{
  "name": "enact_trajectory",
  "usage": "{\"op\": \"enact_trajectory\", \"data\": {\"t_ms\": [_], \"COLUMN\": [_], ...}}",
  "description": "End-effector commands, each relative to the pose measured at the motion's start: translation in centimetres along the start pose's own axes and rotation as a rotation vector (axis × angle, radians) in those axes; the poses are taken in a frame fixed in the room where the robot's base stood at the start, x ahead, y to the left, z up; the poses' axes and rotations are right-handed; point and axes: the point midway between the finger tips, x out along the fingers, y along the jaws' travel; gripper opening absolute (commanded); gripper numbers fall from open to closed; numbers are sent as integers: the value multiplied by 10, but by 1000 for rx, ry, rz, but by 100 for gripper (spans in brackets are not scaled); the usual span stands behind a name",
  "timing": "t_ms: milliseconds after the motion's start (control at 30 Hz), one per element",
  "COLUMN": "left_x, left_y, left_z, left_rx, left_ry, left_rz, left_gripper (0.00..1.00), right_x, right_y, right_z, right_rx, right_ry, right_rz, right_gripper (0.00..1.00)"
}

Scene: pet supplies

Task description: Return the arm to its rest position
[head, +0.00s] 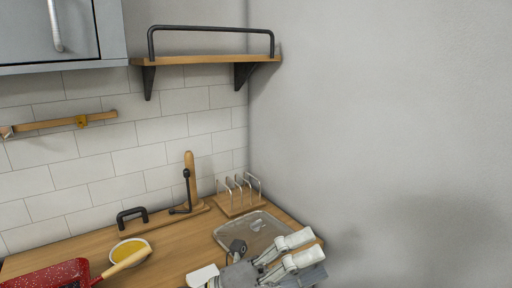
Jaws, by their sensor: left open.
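My left gripper (310,247) shows at the bottom of the head view, right of centre. Its two pale fingers point right and stand apart, with nothing seen between them. It is over the front right of the wooden counter (180,262), in front of a clear glass dish (228,231) with a lid. I cannot tell its exact height above the counter. My right gripper is not in view.
A red speckled pan (48,275) and a bowl of yellow content (128,250) are at the lower left. A wire rack on wood (239,205) stands in the back corner. A wall shelf (205,60) hangs above. A bare grey wall (400,130) borders the right.

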Motion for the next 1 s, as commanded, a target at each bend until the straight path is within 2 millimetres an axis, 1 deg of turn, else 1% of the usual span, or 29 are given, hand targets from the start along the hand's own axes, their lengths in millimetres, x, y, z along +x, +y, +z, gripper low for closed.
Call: {"op": "enact_trajectory", "data": {"t_ms": [33, 100, 167, 200, 267, 300, 367, 400, 467, 500, 567, 600, 667, 700, 767, 800, 867, 900, 967, 1000], "left_x": [-8, -23, -41, -55, -79, -97, -126, -145, -176, -198, -229, -250, -280, -299, -326, -342, -363, -374, -389, -397], "left_y": [-5, -9, -8, -4, 4, 12, 27, 37, 56, 69, 89, 102, 121, 132, 147, 156, 165, 169, 173, 173], "left_z": [15, 38, 58, 70, 85, 93, 101, 104, 104, 100, 90, 81, 61, 45, 17, -3, -34, -54, -84, -102], "left_rx": [-75, -174, -261, -320, -411, -472, -566, -628, -723, -785, -882, -945, -1041, -1105, -1201, -1261, -1348, -1400, -1471, -1513], "left_ry": [-115, -276, -414, -507, -644, -736, -873, -962, -1097, -1184, -1314, -1399, -1522, -1603, -1718, -1791, -1890, -1946, -2022, -2066], "left_rz": [-39, -83, -110, -123, -137, -141, -139, -135, -119, -104, -75, -51, -7, 27, 84, 125, 191, 234, 299, 340], "left_gripper": [80, 80, 80, 80, 80, 80, 80, 80, 80, 80, 80, 80, 80, 80, 80, 80, 80, 80, 80, 80], "right_x": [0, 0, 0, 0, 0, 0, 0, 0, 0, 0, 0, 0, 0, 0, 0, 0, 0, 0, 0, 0], "right_y": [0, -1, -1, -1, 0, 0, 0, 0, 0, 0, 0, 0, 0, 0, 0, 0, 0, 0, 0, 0], "right_z": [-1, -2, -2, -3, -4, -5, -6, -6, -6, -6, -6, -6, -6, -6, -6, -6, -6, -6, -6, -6], "right_rx": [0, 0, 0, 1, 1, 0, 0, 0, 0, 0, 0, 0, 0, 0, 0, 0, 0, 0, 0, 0], "right_ry": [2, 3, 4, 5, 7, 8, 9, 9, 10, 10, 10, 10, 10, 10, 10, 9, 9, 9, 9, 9], "right_rz": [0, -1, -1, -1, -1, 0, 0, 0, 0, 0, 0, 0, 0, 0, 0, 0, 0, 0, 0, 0], "right_gripper": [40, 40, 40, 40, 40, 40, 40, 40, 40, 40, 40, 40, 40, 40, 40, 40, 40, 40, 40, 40]}}
